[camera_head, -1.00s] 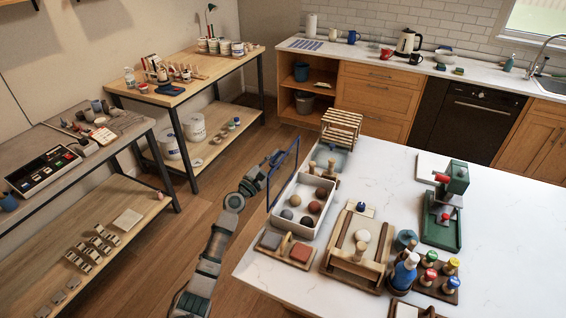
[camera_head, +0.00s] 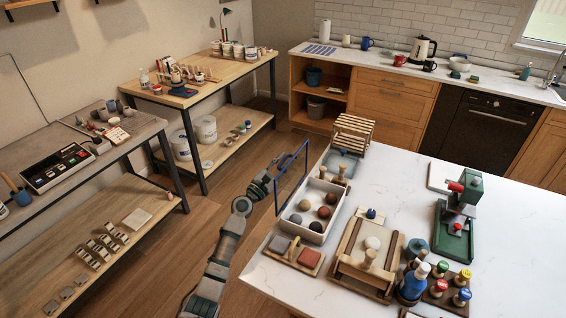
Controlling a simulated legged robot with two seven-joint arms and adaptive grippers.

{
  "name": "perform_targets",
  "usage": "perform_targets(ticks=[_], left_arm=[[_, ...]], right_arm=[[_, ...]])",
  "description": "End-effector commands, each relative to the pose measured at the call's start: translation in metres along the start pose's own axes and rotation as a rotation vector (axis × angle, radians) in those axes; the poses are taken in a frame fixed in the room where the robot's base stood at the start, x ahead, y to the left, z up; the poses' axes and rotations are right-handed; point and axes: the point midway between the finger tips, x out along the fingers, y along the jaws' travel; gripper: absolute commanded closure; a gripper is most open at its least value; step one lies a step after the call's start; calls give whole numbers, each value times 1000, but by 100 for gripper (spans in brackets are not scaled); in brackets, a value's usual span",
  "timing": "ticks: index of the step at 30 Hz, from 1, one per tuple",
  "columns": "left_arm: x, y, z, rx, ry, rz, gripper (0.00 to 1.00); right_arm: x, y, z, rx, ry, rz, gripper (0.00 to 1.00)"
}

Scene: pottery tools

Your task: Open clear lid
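The clear lid (camera_head: 291,178) is a see-through panel with a blue frame. It stands upright, tipped up along the left side of a white box (camera_head: 316,233), so the box is open on top. Several brown, grey and dark red balls (camera_head: 318,209) lie in the box. My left gripper (camera_head: 267,184) is at the outer left side of the lid, close to its frame. It is small and dark here, and I cannot tell whether its fingers are open or shut, or touch the lid. My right gripper is not in view.
On the white counter, a wooden press frame (camera_head: 353,270) and a green device (camera_head: 458,225) stand right of the box. A board with grey and red blocks (camera_head: 294,255) lies in front of it, and a wooden rack (camera_head: 353,133) stands behind.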

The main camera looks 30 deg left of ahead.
Motion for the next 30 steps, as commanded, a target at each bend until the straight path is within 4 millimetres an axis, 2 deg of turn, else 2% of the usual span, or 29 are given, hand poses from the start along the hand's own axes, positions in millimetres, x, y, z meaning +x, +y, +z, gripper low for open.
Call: perform_targets(ticks=[5,8,15,21,24,30], left_arm=[[-5,1,0,1,0,1,77],[-18,1,-1,2,0,1,77],[-72,0,-2,2,2,0,77],[-107,-1,-3,-1,2,-1,77],[-116,-1,-3,-2,2,-1,77],[-120,0,-3,-1,1,0,77]], right_arm=[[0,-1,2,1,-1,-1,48],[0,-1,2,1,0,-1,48],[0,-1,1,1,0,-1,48],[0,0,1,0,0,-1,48],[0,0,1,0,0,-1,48],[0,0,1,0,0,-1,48]])
